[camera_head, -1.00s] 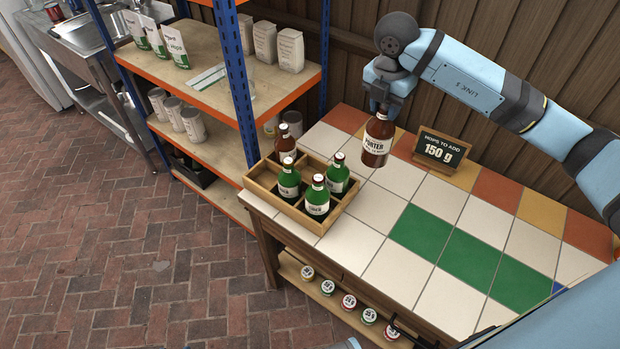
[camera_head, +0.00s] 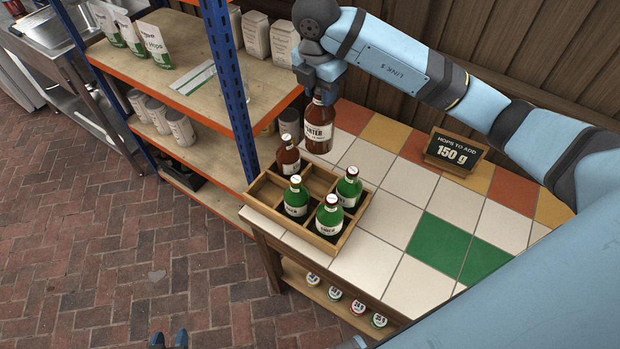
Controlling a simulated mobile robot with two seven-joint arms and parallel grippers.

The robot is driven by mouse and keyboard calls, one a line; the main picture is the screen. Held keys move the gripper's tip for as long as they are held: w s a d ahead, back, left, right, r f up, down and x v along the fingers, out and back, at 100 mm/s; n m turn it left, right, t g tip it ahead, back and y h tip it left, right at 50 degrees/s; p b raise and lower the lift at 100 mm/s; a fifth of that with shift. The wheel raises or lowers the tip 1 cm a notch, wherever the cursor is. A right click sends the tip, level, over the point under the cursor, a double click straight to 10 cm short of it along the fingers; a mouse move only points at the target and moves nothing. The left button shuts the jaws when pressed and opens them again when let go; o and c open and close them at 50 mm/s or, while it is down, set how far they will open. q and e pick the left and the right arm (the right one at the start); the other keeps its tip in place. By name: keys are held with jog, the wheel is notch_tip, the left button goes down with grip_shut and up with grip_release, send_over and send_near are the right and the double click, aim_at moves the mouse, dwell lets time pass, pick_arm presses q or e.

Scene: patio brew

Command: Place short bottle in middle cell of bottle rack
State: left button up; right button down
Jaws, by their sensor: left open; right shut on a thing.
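My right gripper (camera_head: 320,88) is shut on the neck of a brown bottle (camera_head: 318,130) with a white porter label. It holds the bottle upright just behind the wooden bottle rack (camera_head: 336,245), at the rack's far side. The rack stands at the table's left end. It holds another brown bottle (camera_head: 288,158) in the back left cell and three green bottles (camera_head: 349,188) in other cells. The back row's middle cell (camera_head: 318,180) and the front left cell look empty. My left gripper (camera_head: 169,342) is open and empty at the bottom edge, mostly out of frame.
A metal shelf unit with a blue post (camera_head: 228,90) stands close to the rack's left, holding bags and cans. A sign reading 150 g (camera_head: 452,153) stands on the tiled table (camera_head: 400,230). Several small tubs (camera_head: 335,294) sit on the shelf below. The tiles right of the rack are clear.

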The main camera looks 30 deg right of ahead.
aim_at(319, 139)
jog(key=shift+w+f, duration=0.2)
jog(key=shift+w, duration=0.05)
jog(key=f+p, duration=0.1)
jog(key=f, duration=1.3)
jog(key=shift+s, duration=0.2)
pick_arm(q)
notch_tip(319, 139, up, 2)
jog(key=shift+r+p, duration=0.1)
jog(key=shift+p, duration=0.4)
pick_arm(e)
notch_tip(319, 139, down, 5)
jog(key=shift+f, duration=0.25)
jog(key=c, duration=0.8)
grip_release()
